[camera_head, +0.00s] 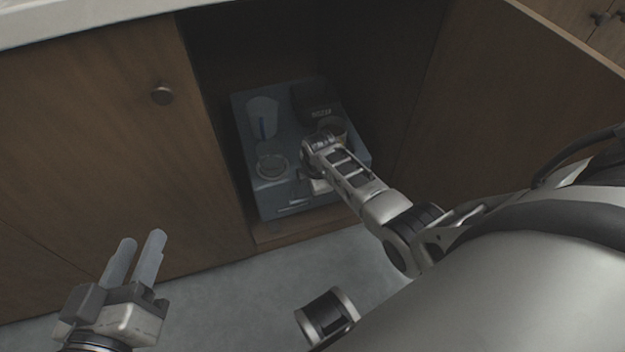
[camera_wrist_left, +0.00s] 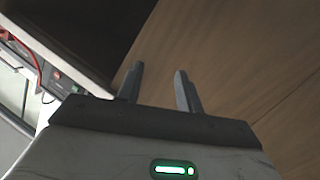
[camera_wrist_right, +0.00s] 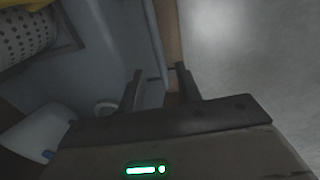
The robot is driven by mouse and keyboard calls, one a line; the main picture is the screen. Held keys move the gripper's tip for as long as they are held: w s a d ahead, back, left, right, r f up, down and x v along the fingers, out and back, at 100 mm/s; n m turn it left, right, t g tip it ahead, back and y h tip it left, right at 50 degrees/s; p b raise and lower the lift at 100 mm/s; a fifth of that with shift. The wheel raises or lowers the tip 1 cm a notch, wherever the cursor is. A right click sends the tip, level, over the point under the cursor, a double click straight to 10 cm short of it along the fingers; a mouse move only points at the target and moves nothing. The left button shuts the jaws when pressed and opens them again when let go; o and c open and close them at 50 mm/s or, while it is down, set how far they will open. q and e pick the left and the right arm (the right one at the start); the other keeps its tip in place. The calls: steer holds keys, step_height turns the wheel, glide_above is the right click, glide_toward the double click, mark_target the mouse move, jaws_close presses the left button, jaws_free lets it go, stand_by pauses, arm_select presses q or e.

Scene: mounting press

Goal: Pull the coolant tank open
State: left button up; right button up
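The coolant tank (camera_head: 254,187) is a blue-grey box low inside an open wooden cabinet, with a small pale handle (camera_head: 294,206) low on its front. In the right wrist view, the tank's blue surface (camera_wrist_right: 110,45) fills the left and middle. My right arm reaches into the cabinet, and its open gripper (camera_wrist_right: 157,72) is close to the tank's front. A short dark bar shows between its fingers; I cannot tell whether they touch it. My left gripper (camera_head: 141,239) is open and empty at lower left, in front of the closed cabinet door; its parted fingers show in the left wrist view (camera_wrist_left: 160,72).
A pale cup (camera_head: 262,118), a round ring (camera_head: 271,166) and a dark labelled box (camera_head: 316,103) are on the tank. A closed door (camera_head: 110,130) stands left and an open door (camera_head: 500,90) right. The grey floor (camera_head: 240,300) in front is clear.

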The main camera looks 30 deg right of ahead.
steer(key=shift+w+d+f+b, duration=0.1)
steer(key=shift+w+f+b, duration=0.15)
steer(key=shift+f+b, duration=0.75)
steer(key=shift+w+f+b, duration=0.25)
steer(key=shift+f+b, duration=0.1)
steer(key=shift+f, duration=1.1)
arm_select(q)
steer(key=shift+w+d+r+n+t+h, duration=0.1)
steer(key=shift+w+r+n+t+h, duration=0.15)
steer(key=shift+r+h, duration=0.2)
steer(key=shift+w+d+r+n+t+h, duration=0.1)
steer(key=shift+r+t+h, duration=0.25)
steer(key=shift+r, duration=0.2)
arm_select(e)
jaws_close()
